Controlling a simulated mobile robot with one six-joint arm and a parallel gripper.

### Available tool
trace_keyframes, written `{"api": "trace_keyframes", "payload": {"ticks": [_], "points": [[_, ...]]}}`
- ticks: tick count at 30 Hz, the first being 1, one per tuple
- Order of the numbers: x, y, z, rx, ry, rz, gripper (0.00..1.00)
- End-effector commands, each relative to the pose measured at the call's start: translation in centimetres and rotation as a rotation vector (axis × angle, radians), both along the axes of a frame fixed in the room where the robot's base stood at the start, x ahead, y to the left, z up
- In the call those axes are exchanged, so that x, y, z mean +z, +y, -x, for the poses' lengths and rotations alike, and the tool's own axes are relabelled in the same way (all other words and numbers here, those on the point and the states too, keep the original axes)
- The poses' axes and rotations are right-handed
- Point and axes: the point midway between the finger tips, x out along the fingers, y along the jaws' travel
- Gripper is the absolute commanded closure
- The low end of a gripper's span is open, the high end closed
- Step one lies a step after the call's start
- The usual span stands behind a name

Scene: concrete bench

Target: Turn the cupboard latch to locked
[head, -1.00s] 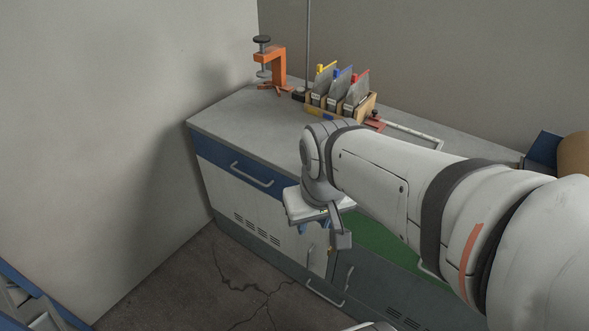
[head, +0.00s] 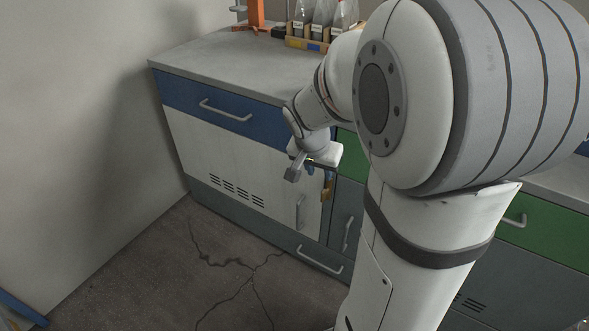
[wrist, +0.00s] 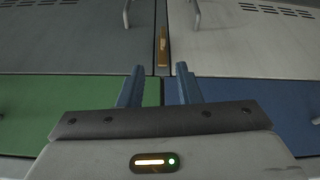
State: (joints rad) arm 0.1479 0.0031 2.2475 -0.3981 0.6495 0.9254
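The cupboard latch is a small brass bar (head: 328,189) at the upper right edge of the pale cupboard door (head: 235,160). In the wrist view the latch (wrist: 163,52) stands upright in the picture, along the seam between two doors. My gripper (head: 320,174) is in front of the cupboard, close to the latch. In the wrist view my gripper (wrist: 160,68) has its two blue fingers apart, with nothing between their tips; the latch is just beyond them, roughly centred. In the head view my gripper body partly covers the latch area.
A blue drawer (head: 215,104) is above the pale door, and a green drawer (wrist: 85,105) is beside it. Bar handles (head: 299,211) stick out from the doors. The bench top (head: 215,62) holds an orange clamp (head: 256,12) and a wooden rack (head: 300,43). The floor (head: 150,265) is clear.

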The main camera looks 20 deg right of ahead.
Motion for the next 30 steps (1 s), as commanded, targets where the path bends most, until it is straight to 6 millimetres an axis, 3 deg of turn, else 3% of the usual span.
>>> {"api": "trace_keyframes", "payload": {"ticks": [1, 4, 13, 24, 30], "points": [[-3.0, -0.5, -0.7, -0.029, -0.007, 0.002, 0.69], [-5.0, -1.3, -1.6, -0.076, -0.024, 0.003, 0.69], [-7.8, -2.3, -2.8, -0.122, -0.041, 0.002, 0.69], [-12.8, -3.9, -4.0, -0.120, -0.039, 0.003, 0.69], [-13.5, -4.2, -4.3, -0.119, -0.042, 0.003, 0.69]]}}
